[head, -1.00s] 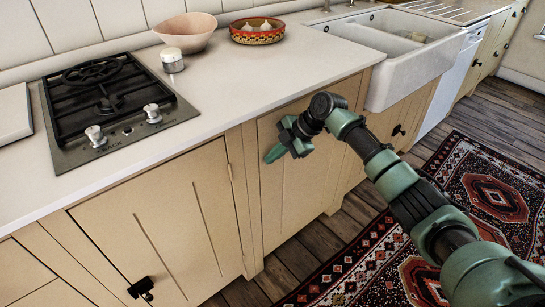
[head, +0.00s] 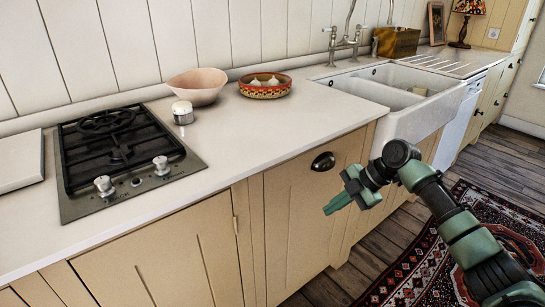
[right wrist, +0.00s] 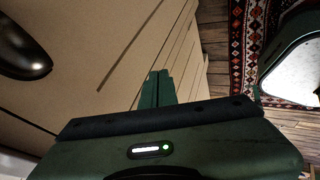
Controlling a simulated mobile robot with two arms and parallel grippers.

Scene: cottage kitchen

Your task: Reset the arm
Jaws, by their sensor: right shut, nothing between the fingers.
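My right arm comes in from the lower right in the head view. Its green right gripper (head: 334,205) hangs in front of the cream cabinet doors, below the counter edge, with its fingers pointing left. It is shut and empty. In the right wrist view its two fingers (right wrist: 157,89) lie together, with the cabinet front beyond them. My left gripper does not show in either view.
The counter (head: 226,146) holds a gas hob (head: 118,160), a white-lidded jar (head: 182,112), a pink bowl (head: 197,86) and a patterned bowl (head: 265,88). A dark cup handle (head: 323,161) juts from the cabinet near the gripper. A white sink (head: 412,122) stands right; a rug (head: 400,262) covers the floor.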

